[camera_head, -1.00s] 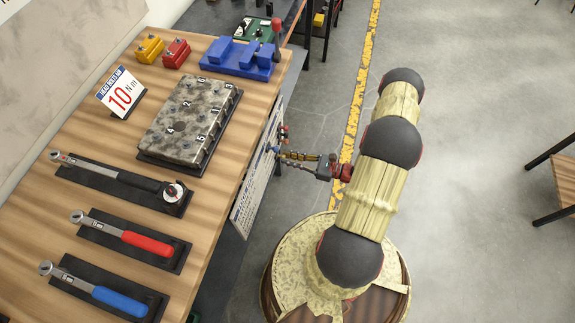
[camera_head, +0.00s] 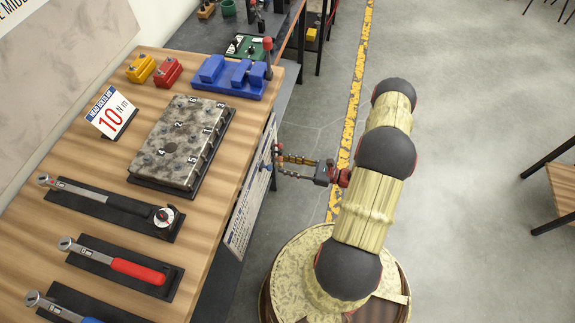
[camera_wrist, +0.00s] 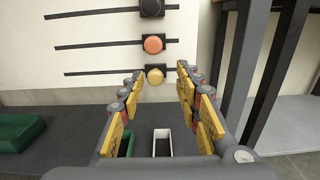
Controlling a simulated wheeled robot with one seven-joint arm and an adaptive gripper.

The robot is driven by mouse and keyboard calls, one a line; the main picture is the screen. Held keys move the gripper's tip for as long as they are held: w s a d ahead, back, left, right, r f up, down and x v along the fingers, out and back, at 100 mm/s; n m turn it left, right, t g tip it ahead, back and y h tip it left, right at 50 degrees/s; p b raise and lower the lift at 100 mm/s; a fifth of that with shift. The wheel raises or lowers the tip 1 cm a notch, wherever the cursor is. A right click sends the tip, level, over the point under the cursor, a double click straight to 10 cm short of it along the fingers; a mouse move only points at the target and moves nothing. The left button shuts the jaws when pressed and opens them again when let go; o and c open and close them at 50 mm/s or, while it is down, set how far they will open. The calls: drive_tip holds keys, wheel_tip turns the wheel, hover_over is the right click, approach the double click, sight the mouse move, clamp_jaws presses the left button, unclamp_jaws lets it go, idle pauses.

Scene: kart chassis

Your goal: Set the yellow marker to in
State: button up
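The yellow marker (camera_wrist: 155,76) is a round knob on a dark square mount, the lowest of three knobs on a pale board (camera_wrist: 100,85). I cannot tell how far ahead the marker is. In the head view my gripper (camera_head: 279,160) is beside the bench's right side; the marker cannot be made out there.
A dark grey post (camera_wrist: 240,70) stands close on the right. In the head view, the wooden bench (camera_head: 215,205) carries wrenches and an engine block (camera_head: 180,140). Open floor lies right.

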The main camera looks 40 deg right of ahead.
drive_tip(key=shift+s, duration=0.1)
drive_tip(key=v, duration=1.2)
drive_tip(key=shift+f, duration=0.1)
idle(0.3)
drive_tip(key=s+a+n+g+y, duration=0.2)
drive_tip(key=s+a+n+g, duration=0.2)
drive_tip(key=s+a+g, duration=0.3)
drive_tip(key=a+r+n+g+h+p, duration=0.15)
drive_tip(key=r+n+g+h, duration=0.3)
drive_tip(key=r+n, duration=0.65)
drive_tip(key=a+r+n+g+h, duration=0.2)
drive_tip(key=r+n+g+h, duration=0.3)
drive_tip(key=r, duration=1.2)
drive_tip(key=a+r+n+t+h, duration=0.1)
drive_tip(key=a+r+n+t, duration=0.3)
drive_tip(key=a+r, duration=0.3)
drive_tip(key=w+a+r+n+t+h, duration=0.1)
drive_tip(key=a+r+n+t+h, duration=0.1)
drive_tip(key=a+r+n+t, duration=0.2)
drive_tip(key=a+r, duration=0.3)
drive_tip(key=r, duration=0.5)
drive_tip(key=shift+p, duration=0.35)
